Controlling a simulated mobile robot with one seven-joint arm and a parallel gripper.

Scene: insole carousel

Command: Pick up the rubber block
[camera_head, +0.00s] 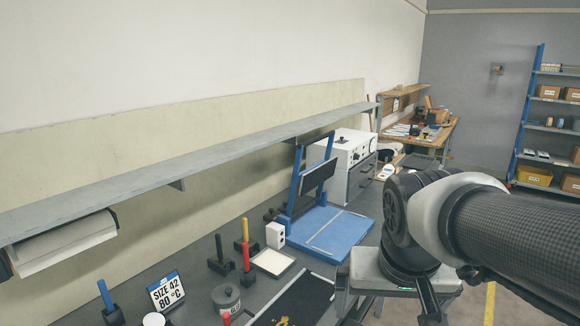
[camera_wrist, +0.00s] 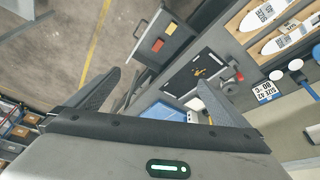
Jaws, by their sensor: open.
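I cannot tell for sure which thing is the rubber block.
A black mat (camera_head: 305,297) lies on the bench near a blue hinged press (camera_head: 325,232), a framed pad (camera_head: 272,263), coloured upright handles (camera_head: 246,258) and a "SIZE 42" sign (camera_head: 166,291). A long shelf (camera_head: 200,158) overhangs the bench. Floor (camera_wrist: 60,60) is open beside the grey tray.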

